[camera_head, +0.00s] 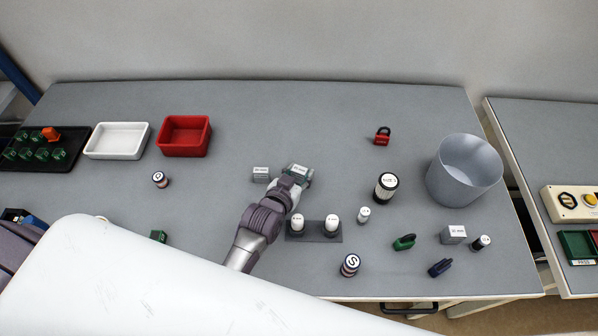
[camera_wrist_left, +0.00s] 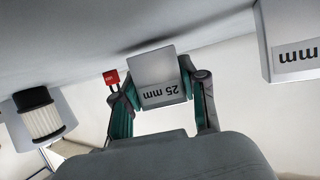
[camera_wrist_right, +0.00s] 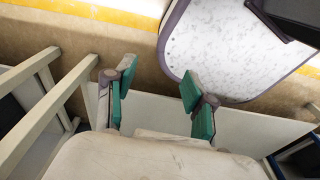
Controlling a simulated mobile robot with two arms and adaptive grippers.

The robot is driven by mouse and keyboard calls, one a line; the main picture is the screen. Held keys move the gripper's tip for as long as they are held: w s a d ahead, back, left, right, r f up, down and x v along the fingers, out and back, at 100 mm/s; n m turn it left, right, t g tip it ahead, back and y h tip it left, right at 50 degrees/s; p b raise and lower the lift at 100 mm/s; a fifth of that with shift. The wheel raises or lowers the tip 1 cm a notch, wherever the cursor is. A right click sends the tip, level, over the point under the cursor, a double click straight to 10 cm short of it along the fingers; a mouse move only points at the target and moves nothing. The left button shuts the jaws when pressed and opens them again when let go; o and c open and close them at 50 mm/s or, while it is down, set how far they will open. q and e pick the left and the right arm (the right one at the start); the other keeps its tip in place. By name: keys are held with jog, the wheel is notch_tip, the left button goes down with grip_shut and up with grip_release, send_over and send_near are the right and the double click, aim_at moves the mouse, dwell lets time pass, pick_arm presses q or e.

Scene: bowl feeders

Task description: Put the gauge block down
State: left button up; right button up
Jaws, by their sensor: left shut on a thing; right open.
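My left gripper (camera_head: 298,174) is over the middle of the table and shut on a grey gauge block (camera_wrist_left: 160,78). The block's label reads 25 mm in the left wrist view, upside down there. I cannot tell whether the block touches the table top. Another gauge block (camera_head: 261,174) stands just left of the gripper in the head view; it also shows at the right edge of the left wrist view (camera_wrist_left: 290,40). A third block (camera_head: 453,234) stands at the right of the table. My right gripper (camera_wrist_right: 158,100) is open and empty, away from the table top.
A dark stand (camera_head: 314,238) with two white-topped cylinders is close to my left forearm. A black-and-white cylinder (camera_head: 386,187), a grey bin (camera_head: 464,172) and a red padlock (camera_head: 382,136) are to the right. A red tray (camera_head: 185,152) and white tray (camera_head: 117,154) are at the back left.

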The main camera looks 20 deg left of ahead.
pick_arm(q)
jog(key=shift+s+f, duration=0.1)
jog(key=shift+f, duration=0.2)
jog(key=o, duration=0.8)
jog(key=shift+s, duration=0.1)
jog(key=o, duration=0.4)
jog(key=shift+f, duration=0.25)
jog(key=shift+r, duration=0.5)
jog(key=v, duration=1)
jog(key=shift+s+a+r+b, duration=0.1)
jog(key=shift+s+r+b, duration=0.15)
jog(key=shift+r+b, duration=0.2)
jog(key=shift+s+a+r, duration=0.1)
jog(key=shift+s+r, duration=0.25)
jog(key=shift+s, duration=0.1)
